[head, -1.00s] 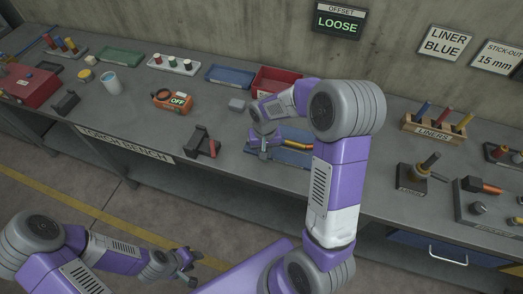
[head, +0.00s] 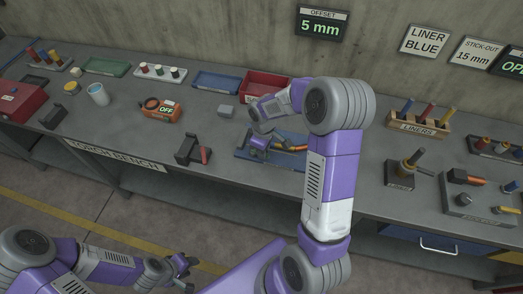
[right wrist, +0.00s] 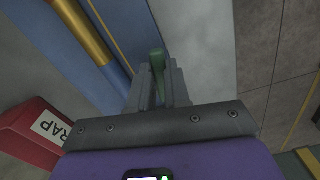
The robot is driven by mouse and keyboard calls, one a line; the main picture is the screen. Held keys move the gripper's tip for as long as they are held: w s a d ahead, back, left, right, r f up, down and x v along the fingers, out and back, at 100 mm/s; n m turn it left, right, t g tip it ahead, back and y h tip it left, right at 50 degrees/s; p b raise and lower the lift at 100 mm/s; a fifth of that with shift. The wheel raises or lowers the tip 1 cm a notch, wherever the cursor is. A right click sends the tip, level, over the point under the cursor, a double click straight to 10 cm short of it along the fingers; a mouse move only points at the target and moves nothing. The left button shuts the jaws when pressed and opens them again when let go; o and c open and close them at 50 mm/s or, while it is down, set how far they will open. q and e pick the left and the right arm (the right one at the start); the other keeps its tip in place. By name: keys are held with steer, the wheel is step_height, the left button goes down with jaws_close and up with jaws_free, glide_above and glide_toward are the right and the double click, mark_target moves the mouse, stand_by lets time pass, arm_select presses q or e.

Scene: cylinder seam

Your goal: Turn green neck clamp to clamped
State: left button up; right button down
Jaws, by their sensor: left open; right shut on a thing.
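The green neck clamp shows in the right wrist view as a green lever (right wrist: 157,60) between the two grey fingers of my right gripper (right wrist: 159,82). In the head view my right gripper (head: 258,143) is low over the blue tray (head: 243,157) and hides the clamp. It is shut on the lever. An orange-gold torch neck (head: 290,148) lies in the tray and also shows beside the fingers in the right wrist view (right wrist: 88,30). Whether the lever is at clamped cannot be told. My left gripper (head: 184,267) is open and empty, low in front of the bench.
The wall display (head: 320,24) reads OFFSET 5 mm. A red bin (head: 262,82) stands behind the tray. A dark stand (head: 190,148) and an orange device (head: 162,108) reading OFF are to the left. A wooden liners rack (head: 420,122) is to the right.

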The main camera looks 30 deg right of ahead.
steer(key=shift+w+d+n, duration=0.25)
steer(key=shift+d+n, duration=0.1)
steer(key=shift+n, duration=0.75)
steer(key=c, duration=1.1)
jaws_free()
steer(key=shift+p, duration=0.3)
step_height(320, 180, up, 8)
steer(key=shift+f+p, duration=0.15)
steer(key=shift+p, duration=0.2)
